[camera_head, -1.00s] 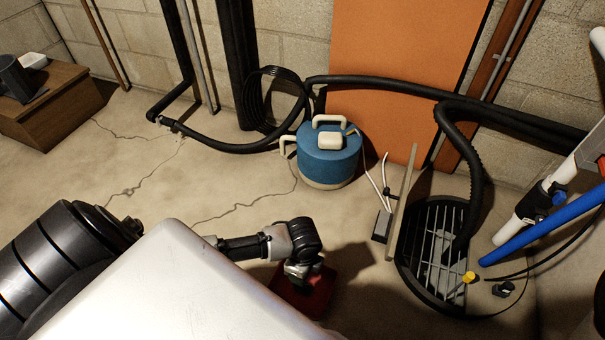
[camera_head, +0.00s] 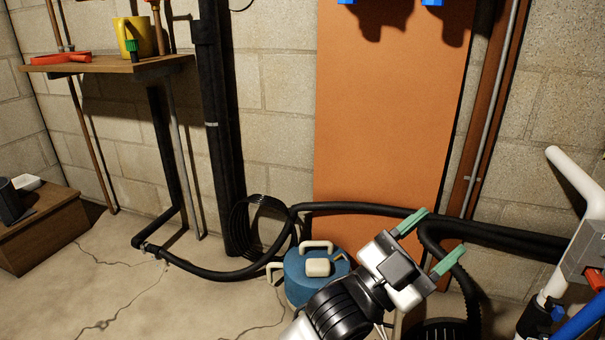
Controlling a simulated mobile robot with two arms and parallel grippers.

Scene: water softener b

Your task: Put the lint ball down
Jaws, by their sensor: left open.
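My left gripper (camera_head: 444,229) is raised in front of the hoses and the orange panel, right of the blue canister. Its two green-tipped fingers are spread apart and point up and to the right. Nothing shows between them. I cannot make out a lint ball anywhere in this view. My right gripper is not in view.
A blue canister (camera_head: 301,280) with pale handles stands on the floor, partly behind my arm. Black hoses (camera_head: 355,207) run along the wall. A wooden shelf (camera_head: 110,67) holds a yellow mug (camera_head: 132,38). White pipework (camera_head: 577,182) stands at right. The left floor is mostly clear.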

